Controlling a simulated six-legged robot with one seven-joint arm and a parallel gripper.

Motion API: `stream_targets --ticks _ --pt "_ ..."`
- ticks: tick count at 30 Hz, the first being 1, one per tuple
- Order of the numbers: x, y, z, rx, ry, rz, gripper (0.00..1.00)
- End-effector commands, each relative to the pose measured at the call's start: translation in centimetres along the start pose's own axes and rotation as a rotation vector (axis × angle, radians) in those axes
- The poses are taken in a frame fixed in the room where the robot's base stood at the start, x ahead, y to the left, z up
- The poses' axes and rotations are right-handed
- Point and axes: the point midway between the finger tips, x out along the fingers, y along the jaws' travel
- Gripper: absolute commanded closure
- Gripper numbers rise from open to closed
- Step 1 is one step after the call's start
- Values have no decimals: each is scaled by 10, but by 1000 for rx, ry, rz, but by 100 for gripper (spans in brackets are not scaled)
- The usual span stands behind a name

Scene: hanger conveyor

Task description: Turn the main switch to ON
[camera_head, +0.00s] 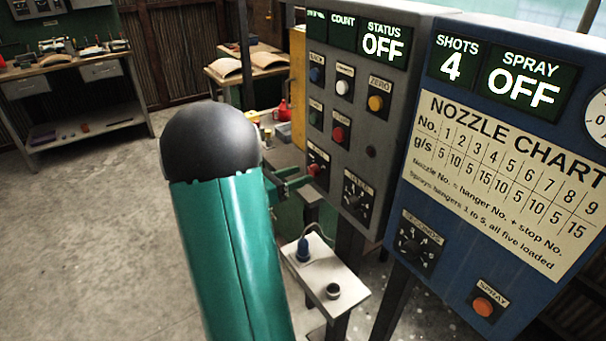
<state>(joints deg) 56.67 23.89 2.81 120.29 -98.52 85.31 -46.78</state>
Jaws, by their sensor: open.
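The grey control panel (395,90) stands right of centre, and its status display (383,43) reads OFF. A red knob (314,169) under a small label sits at the panel's lower left; it looks like the main switch, but its label and the direction it points are too small to read. My gripper (295,181) is open, with its green fingers right by this knob at its left and lower side. I cannot tell whether they touch it. My dark and green arm hides most of the gripper.
Coloured buttons and a black dial (357,194) are close to the knob. A blue panel (410,170) reading SPRAY OFF stands at right. A workbench (75,64) is at back left; the left floor is clear.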

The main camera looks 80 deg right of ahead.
Motion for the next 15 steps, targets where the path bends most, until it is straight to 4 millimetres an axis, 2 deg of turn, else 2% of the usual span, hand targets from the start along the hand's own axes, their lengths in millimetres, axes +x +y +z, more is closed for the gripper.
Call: stream_targets --ticks 3,6,15 --pt "15 0 0 0 1 -1 47" --pt "21 0 0 0 0 1 47" --pt "23 0 0 0 0 1 49"
